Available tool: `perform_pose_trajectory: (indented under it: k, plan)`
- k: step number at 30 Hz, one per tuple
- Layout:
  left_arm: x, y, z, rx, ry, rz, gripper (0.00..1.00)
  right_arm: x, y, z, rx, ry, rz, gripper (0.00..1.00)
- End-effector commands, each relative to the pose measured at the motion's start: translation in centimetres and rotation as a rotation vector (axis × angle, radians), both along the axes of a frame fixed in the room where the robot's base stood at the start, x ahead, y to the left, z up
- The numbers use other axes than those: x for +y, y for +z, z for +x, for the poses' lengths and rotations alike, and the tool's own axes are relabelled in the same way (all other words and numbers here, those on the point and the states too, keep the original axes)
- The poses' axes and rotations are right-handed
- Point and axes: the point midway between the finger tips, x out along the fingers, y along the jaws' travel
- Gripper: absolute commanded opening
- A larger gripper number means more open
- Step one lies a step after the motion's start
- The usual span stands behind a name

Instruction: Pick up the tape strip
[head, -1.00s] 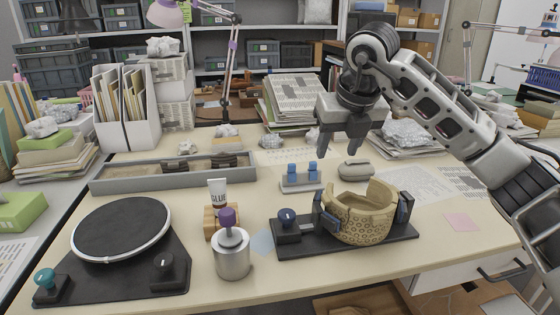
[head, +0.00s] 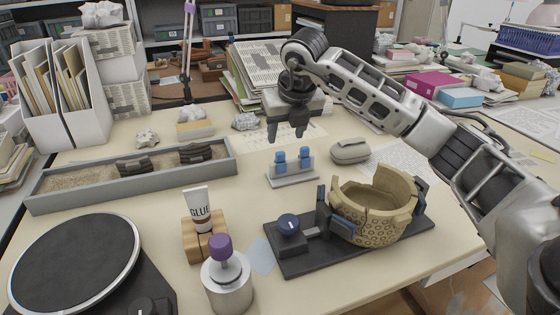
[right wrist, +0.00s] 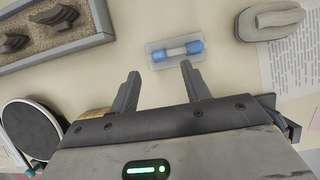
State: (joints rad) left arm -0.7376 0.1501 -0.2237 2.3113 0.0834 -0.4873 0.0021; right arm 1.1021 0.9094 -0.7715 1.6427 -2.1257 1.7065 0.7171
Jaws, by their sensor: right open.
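The tape strip seems to be the pale piece (right wrist: 177,52) between two blue ends on a small clear stand in the right wrist view. In the head view the stand (head: 293,178) has two upright blue posts; the strip itself is hard to make out there. My right gripper (head: 287,132) is open and empty, above and apart from the stand. In the right wrist view its two fingers (right wrist: 160,71) point toward the stand, with their tips just short of it in the picture. My left gripper is not in view.
A grey oval object (head: 350,151) lies right of the stand. A tan pot (head: 374,218) sits in a dark clamp base in front. A glue tube (head: 199,210), a purple-topped metal pot (head: 227,284), a sand tray (head: 60,196) and a turntable (head: 72,262) are to the left.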

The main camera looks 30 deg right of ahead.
Motion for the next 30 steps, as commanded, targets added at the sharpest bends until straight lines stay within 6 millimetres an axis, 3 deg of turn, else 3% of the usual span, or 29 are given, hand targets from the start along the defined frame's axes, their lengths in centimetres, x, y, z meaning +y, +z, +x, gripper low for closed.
perform_pose_trajectory:
  k: [7,15,24,25,28,30]
  plan:
    - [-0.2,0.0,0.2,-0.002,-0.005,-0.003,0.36,-0.1,-1.8,0.7,0.001,0.001,0.0,0.47]
    - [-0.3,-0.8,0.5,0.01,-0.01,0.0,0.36,-0.2,-5.4,2.1,0.001,0.0,0.001,0.47]
    - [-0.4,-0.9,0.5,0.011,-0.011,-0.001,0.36,-0.3,-5.9,2.4,-0.001,0.001,-0.001,0.47]
    - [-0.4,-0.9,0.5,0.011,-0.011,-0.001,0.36,-0.3,-5.9,2.4,-0.001,0.001,-0.001,0.45]
    - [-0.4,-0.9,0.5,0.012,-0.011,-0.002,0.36,-0.3,-5.9,2.3,-0.001,0.001,-0.001,0.17]
    - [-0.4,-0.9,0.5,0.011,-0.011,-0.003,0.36,-0.3,-5.9,2.3,-0.001,0.001,-0.001,0.12]
